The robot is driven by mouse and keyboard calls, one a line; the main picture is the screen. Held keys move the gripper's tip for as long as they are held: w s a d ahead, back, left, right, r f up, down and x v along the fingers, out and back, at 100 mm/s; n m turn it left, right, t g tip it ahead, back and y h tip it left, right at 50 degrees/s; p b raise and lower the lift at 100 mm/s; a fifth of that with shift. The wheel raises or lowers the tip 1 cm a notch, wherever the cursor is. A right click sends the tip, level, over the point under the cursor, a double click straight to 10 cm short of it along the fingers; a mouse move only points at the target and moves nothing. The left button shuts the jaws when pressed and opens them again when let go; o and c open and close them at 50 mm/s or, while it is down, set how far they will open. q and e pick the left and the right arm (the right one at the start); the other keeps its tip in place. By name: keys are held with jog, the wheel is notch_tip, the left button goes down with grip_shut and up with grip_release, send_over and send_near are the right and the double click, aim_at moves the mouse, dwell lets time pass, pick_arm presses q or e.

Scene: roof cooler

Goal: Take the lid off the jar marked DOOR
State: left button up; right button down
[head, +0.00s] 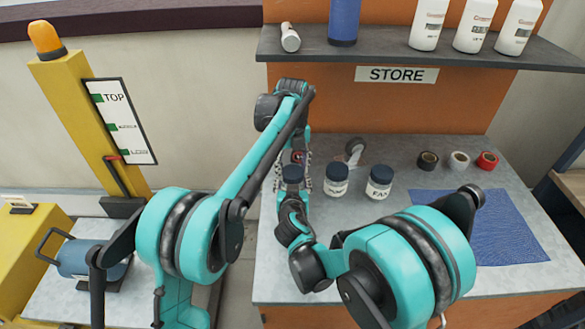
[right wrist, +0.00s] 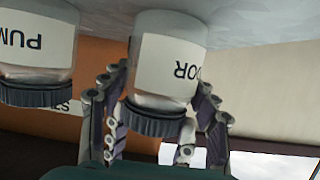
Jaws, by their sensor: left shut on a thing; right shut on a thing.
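The DOOR jar (right wrist: 168,65) is upside down in the right wrist view, its label partly covered by a finger. Its dark ribbed lid (right wrist: 158,120) sits on it. In the head view the lid (head: 292,174) shows and most of the jar is hidden. My right gripper (right wrist: 160,105) is shut on the DOOR jar, with fingers on both sides. My left gripper (head: 300,160) comes down from above and behind, shut at the lid; its exact contact is hidden.
The PUMP jar (right wrist: 35,50) stands close beside and shows in the head view (head: 336,182). The FAN jar (head: 379,184) is farther right. Tape rolls (head: 458,161) and a blue mat (head: 490,225) lie on the right. A shelf (head: 385,50) with bottles hangs above the counter.

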pick_arm(q)
jog(key=n, duration=3)
jog(key=shift+r, duration=0.1)
jog(key=n, duration=2.3)
jog(key=shift+n, duration=0.4)
